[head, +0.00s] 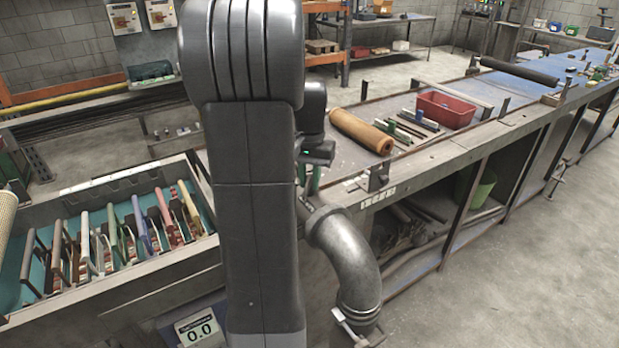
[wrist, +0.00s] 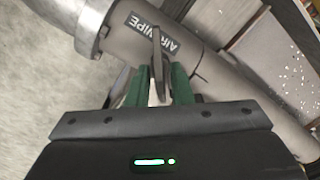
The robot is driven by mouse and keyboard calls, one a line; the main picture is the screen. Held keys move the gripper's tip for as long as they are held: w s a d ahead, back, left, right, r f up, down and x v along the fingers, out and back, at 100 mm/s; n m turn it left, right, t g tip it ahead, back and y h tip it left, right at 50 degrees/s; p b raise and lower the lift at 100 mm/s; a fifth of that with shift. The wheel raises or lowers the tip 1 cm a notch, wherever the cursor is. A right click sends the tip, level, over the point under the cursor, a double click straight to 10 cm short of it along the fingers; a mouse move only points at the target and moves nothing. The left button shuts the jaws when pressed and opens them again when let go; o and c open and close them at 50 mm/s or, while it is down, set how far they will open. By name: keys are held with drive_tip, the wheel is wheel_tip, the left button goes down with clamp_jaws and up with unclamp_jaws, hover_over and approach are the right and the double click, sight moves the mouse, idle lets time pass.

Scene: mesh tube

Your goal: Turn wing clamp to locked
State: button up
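A flat, dark, narrow wing (wrist: 157,48), which looks like the wing clamp, stands out from a grey pipe (wrist: 205,62) with an "AIR WIPE" label in the wrist view. It points roughly up and down in that view. My gripper (wrist: 160,78) has green fingers, one on each side of the wing's near end. The fingers stand apart with a pale gap between them. I cannot tell whether either finger touches the wing. In the head view my arm hides the clamp and most of the gripper; only bits of green show beside the arm.
A grey pipe elbow (head: 345,250) bends down beside my arm, with a light T-shaped handle (head: 357,327) at its lower end. A long bench (head: 455,150) runs right, carrying a brown roll (head: 361,131) and a red bin (head: 446,109). A rack of coloured handles stands left. Floor is clear at right.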

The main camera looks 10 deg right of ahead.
clamp_jaws()
drive_tip(key=n+p, duration=0.1)
drive_tip(key=n, duration=0.3)
drive_tip(key=shift+r+n, duration=0.1)
drive_tip(key=shift+n, duration=0.3)
drive_tip(key=n, duration=0.5)
drive_tip(key=shift+p, duration=0.3)
drive_tip(key=shift+n, duration=0.3)
drive_tip(key=shift+o, duration=1.6)
unclamp_jaws()
